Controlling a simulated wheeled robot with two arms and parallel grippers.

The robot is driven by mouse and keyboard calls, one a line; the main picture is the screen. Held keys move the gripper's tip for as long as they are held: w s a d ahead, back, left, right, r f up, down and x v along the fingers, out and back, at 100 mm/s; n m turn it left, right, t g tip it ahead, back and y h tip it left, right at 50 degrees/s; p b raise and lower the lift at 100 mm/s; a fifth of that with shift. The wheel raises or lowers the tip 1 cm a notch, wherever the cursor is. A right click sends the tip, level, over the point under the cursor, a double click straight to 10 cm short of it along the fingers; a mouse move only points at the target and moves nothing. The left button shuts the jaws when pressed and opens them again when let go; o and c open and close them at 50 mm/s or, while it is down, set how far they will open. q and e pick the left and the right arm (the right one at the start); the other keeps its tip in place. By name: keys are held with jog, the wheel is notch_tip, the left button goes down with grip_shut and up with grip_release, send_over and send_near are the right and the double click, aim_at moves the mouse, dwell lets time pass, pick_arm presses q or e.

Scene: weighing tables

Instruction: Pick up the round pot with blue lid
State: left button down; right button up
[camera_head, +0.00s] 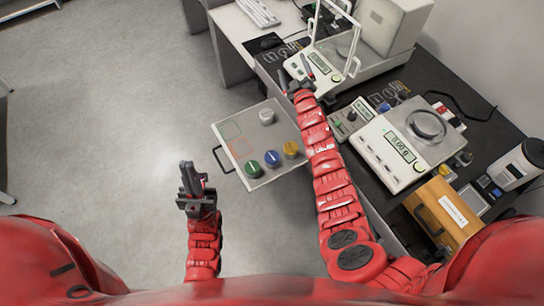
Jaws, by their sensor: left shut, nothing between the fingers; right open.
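The round pot with blue lid (272,158) stands upright in a pale pulled-out drawer or tray (236,157). It sits between a green-lidded pot (253,169) and a yellow-lidded pot (291,148). My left gripper (190,168) is shut and empty, to the left of the tray and apart from it. My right gripper (295,70) is open, beyond the tray at the front of a balance with a glass draft shield (318,65). It is away from the blue-lidded pot, and my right forearm passes along the tray's right side.
A small white round object (267,116) stands at the back of the tray. A second balance (395,150), a wooden box (452,210) and a white canister (515,165) stand on the dark table at right. The grey floor (110,110) at left is clear.

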jog(key=w+d+m+g+h+p, duration=0.1)
jog(key=w+d+m+g+h, duration=0.15)
jog(key=w+g+h, duration=0.2)
jog(key=m+g+p, duration=0.1)
jog(key=g+p, duration=0.1)
jog(key=g, duration=1.2)
send_over(272, 156)
jog(key=shift+t, duration=0.25)
notch_tip(272, 156, down, 17)
jog(key=shift+s+f, duration=0.1)
jog(key=shift+s, duration=0.05)
notch_tip(272, 156, down, 5)
jog(key=b, duration=0.3)
jog(key=shift+f, duration=0.3)
jog(key=shift+r, duration=0.1)
